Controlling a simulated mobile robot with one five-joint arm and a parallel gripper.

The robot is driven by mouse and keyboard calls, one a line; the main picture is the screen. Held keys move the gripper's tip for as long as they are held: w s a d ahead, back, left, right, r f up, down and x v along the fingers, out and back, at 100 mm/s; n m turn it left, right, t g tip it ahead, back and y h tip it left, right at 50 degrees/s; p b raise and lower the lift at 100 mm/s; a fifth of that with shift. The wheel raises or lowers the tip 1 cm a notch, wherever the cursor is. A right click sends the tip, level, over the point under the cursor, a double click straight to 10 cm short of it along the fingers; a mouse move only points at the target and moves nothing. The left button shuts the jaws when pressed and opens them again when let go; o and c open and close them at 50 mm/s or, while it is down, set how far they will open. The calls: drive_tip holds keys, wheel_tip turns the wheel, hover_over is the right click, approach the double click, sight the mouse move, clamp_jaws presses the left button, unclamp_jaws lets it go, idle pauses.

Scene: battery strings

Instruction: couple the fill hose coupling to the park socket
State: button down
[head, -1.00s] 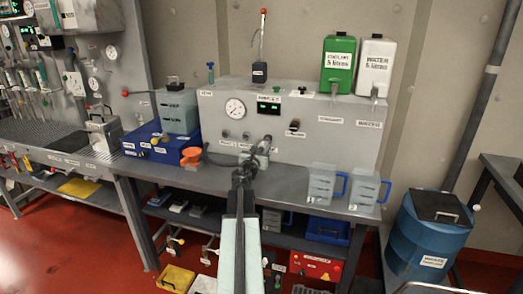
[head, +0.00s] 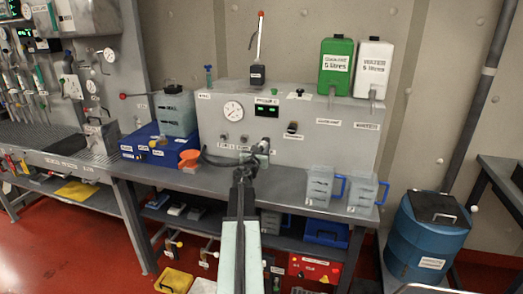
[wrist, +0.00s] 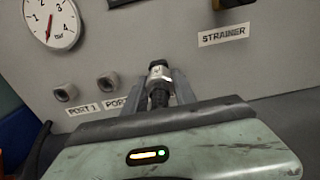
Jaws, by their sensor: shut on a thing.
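My gripper (wrist: 160,90) is shut on the fill hose coupling (wrist: 159,72), a silver-collared metal fitting with a black lower part. It points toward the grey panel. In the head view my gripper (head: 260,150) is in front of the panel's lower middle, and the black hose (head: 215,161) arcs off to its left. In the wrist view two round sockets (wrist: 66,92) (wrist: 108,82) sit left of the coupling; one is labelled PORT 1, and the other's label is partly covered. I cannot make out the park socket, nor whether the coupling's tip touches the panel.
The panel (head: 215,112) carries a gauge (head: 232,111) and a strainer knob (head: 292,127). An orange funnel (head: 189,158) stands left of the hose. Clear jugs (head: 320,185) stand on the bench to the right. A blue drum (head: 425,240) is on the floor at right.

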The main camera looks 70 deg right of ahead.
drive_tip(key=shift+d, duration=0.3)
drive_tip(key=c, duration=0.9)
unclamp_jaws()
drive_tip(key=shift+a, duration=0.1)
drive_tip(key=a, duration=0.7)
drive_tip(key=shift+s+a, duration=0.2)
drive_tip(key=shift+a, duration=0.2)
